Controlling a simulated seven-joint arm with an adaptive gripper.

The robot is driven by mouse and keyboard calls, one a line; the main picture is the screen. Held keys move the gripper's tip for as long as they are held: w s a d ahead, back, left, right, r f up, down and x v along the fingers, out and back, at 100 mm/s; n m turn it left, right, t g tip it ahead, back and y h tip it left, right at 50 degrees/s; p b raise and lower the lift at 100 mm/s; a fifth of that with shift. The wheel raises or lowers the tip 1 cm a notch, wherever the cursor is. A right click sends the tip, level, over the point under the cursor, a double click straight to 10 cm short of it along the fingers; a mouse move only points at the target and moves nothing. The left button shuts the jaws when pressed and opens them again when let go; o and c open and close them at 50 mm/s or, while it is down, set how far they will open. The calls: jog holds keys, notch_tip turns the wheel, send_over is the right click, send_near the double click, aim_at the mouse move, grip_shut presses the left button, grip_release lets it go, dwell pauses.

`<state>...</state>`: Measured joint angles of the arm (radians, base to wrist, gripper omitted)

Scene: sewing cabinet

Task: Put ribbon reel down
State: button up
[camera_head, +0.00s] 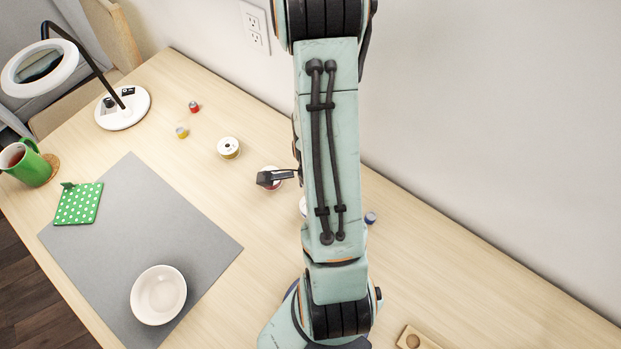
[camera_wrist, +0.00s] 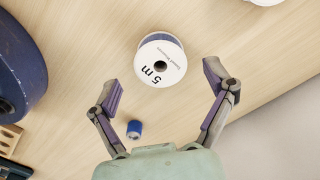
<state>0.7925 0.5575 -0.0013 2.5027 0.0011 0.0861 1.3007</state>
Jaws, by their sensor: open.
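A ribbon reel (camera_wrist: 161,60) with a white "5 m" label and a blue-purple edge shows in the wrist view and appears to rest on the wooden table. My gripper (camera_wrist: 160,80) is open, with one finger on each side of the reel and gaps between fingers and reel. In the head view my arm covers most of the gripper; a dark finger shows over a reddish reel (camera_head: 274,186). A white reel edge (camera_head: 302,206) peeks out beside my arm; most of it is hidden.
A white-and-yellow reel (camera_head: 228,147) stands to the left. Small spools are red (camera_head: 194,107), yellow (camera_head: 182,132) and blue (camera_head: 370,218). A white bowl (camera_head: 158,295) sits on the grey mat (camera_head: 150,225). A wooden block (camera_head: 417,339) is front right. Table right of my arm is mostly clear.

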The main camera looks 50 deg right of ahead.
notch_tip(320, 180, up, 9)
jog(key=s+a+r+n, duration=0.1)
jog(key=a+r+n, duration=0.5)
jog(key=a+n, duration=0.3)
jog(key=s+a+r+n, duration=0.2)
jog(key=a+r+n, duration=0.4)
jog(key=n, duration=1)
jog(key=a, duration=0.3)
jog(key=shift+s+r+y, duration=0.15)
jog(key=shift+s+y, duration=0.1)
jog(key=shift+y, duration=0.15)
